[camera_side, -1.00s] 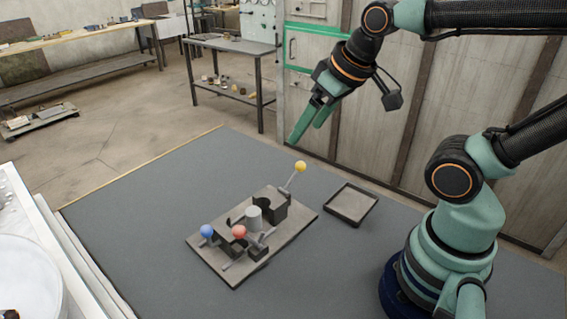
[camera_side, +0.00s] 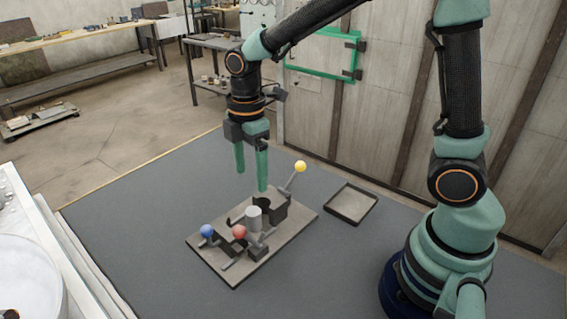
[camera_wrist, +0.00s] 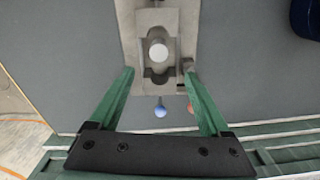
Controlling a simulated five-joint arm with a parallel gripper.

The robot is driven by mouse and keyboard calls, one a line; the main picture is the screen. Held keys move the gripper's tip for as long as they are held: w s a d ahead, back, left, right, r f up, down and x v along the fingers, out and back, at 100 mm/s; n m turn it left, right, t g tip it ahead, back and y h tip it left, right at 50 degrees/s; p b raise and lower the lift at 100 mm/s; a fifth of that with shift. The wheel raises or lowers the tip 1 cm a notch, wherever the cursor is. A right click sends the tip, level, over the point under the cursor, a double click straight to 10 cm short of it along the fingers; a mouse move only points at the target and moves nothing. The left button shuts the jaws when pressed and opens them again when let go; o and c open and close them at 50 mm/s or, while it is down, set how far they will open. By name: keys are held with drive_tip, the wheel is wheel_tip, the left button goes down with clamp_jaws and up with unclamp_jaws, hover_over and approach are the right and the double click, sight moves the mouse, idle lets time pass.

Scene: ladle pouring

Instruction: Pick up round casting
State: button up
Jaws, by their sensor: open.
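The round casting (camera_side: 254,217) is a small light grey cylinder standing upright in the middle of the fixture on the base plate (camera_side: 232,271). In the wrist view the casting (camera_wrist: 158,52) shows as a pale round top between grey blocks. My gripper (camera_side: 251,181) points down above the plate's far side, with its green fingers apart and nothing between them. In the wrist view my gripper (camera_wrist: 163,70) has its fingers spread, and the casting lies beyond their tips, roughly midway across. The fingers do not touch the casting.
A yellow-knobbed lever (camera_side: 300,167) stands up at the fixture's far right. A blue knob (camera_side: 207,231) and a red knob (camera_side: 239,232) stand at its near left. An empty shallow tray (camera_side: 350,204) lies to the right. The grey mat (camera_side: 140,215) around is clear.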

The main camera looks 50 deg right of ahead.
sight(253, 211)
wheel_tip(253, 211, down, 12)
drive_tip(key=shift+w+f, duration=0.15)
drive_tip(key=shift+f, duration=0.1)
idle(0.5)
clamp_jaws()
